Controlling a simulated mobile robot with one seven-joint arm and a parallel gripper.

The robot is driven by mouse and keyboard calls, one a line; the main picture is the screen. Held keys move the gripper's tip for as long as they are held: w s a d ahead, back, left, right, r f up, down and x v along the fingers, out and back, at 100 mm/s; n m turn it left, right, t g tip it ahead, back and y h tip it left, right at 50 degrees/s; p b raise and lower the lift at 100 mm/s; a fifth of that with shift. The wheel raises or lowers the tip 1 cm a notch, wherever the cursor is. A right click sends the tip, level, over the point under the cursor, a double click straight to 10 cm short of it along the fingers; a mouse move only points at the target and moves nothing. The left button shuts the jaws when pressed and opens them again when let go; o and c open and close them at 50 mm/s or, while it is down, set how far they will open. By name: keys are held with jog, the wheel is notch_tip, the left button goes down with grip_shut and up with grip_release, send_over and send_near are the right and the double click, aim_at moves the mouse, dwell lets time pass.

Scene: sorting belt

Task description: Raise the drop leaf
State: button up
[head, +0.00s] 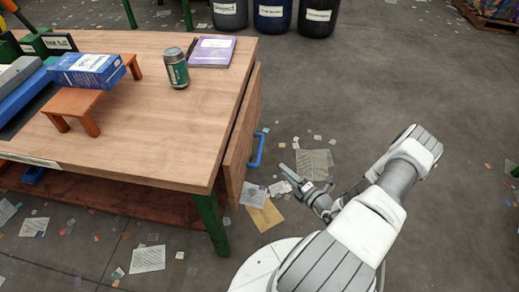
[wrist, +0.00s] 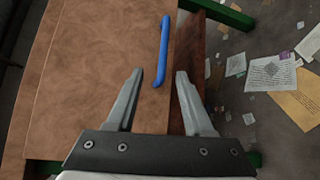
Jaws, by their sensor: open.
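The drop leaf (head: 241,140) is a wooden panel hanging down along the right edge of the table in the head view. A blue bar handle (head: 257,150) is fixed to its outer face. In the wrist view the leaf (wrist: 95,70) fills much of the left and middle, and its blue handle (wrist: 163,50) runs upward from between the fingertips. My gripper (head: 288,177) is to the right of the leaf in the head view, apart from the handle there. In the wrist view my gripper (wrist: 160,75) is open and empty, with a finger on either side of the handle's near end; contact cannot be told.
The tabletop (head: 135,145) holds a green can (head: 175,68), a purple book (head: 212,51) and a blue box (head: 87,69) on a small wooden stand (head: 70,102). A green table leg (head: 211,222) stands below the leaf. Papers (head: 314,163) litter the open floor. Bins (head: 272,15) stand behind.

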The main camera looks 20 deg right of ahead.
jog(key=b, duration=0.5)
send_near(260, 148)
jog(key=shift+m+h, duration=0.3)
jog(key=x, duration=0.6)
jog(key=f+x, duration=0.1)
jog(key=x, duration=0.2)
jog(key=shift+a, duration=0.15)
jog(key=shift+w+a, duration=0.1)
jog(key=shift+w, duration=0.45)
grip_shut()
